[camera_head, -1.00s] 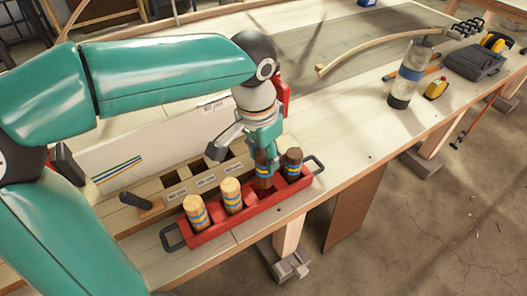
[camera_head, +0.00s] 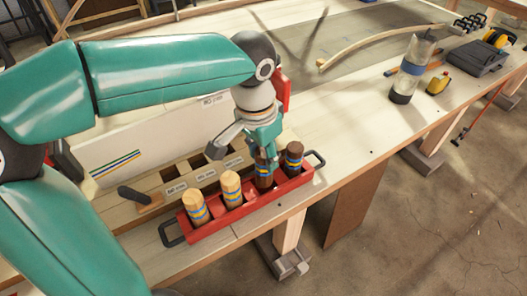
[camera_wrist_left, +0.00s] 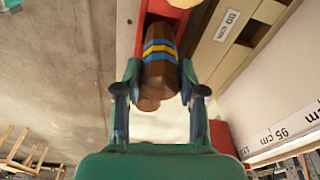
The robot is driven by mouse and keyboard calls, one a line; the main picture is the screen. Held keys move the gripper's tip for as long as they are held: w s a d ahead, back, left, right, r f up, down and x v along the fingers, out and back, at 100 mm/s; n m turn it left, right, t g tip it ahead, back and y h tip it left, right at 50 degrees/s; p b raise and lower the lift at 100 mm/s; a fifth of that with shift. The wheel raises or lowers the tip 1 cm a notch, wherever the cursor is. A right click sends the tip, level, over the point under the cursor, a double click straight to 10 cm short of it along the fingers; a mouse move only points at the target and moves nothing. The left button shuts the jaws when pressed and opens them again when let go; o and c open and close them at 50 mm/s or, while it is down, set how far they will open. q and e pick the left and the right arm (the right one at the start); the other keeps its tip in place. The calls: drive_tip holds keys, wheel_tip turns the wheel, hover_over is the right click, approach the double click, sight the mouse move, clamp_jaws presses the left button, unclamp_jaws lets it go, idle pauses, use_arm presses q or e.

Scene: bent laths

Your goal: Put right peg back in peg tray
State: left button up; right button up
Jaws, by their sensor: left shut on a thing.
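The red peg tray (camera_head: 240,216) lies along the near edge of the bench, with a dark handle at each end. Two light pegs, one at the left end (camera_head: 195,207) and one beside it (camera_head: 232,188), stand in it. A dark brown peg (camera_head: 294,158) stands in its right end. My left gripper (camera_head: 263,150) is shut on another dark brown peg (camera_head: 263,174) with blue and yellow bands, upright at the tray's third place. Its fingers close around this peg in the left wrist view (camera_wrist_left: 160,68). The peg's lower end is hidden, so its seating cannot be told.
A wooden block with labelled slots (camera_head: 206,177) lies directly behind the tray, with a dark-handled tool (camera_head: 133,197) at its left. A white board (camera_head: 160,140) stands behind. A bottle (camera_head: 411,70), a yellow tape measure (camera_head: 438,83) and a bent lath (camera_head: 375,42) lie farther right.

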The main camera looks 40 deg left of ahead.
use_arm(q)
drive_tip(key=shift+f+b, duration=1.2)
drive_tip(key=shift+f, duration=0.3)
drive_tip(key=o, duration=1.3)
drive_tip(key=shift+c, duration=0.2)
drive_tip(key=shift+r, duration=0.1)
wheel_tip(320, 180, up, 9)
drive_tip(key=p, duration=0.8)
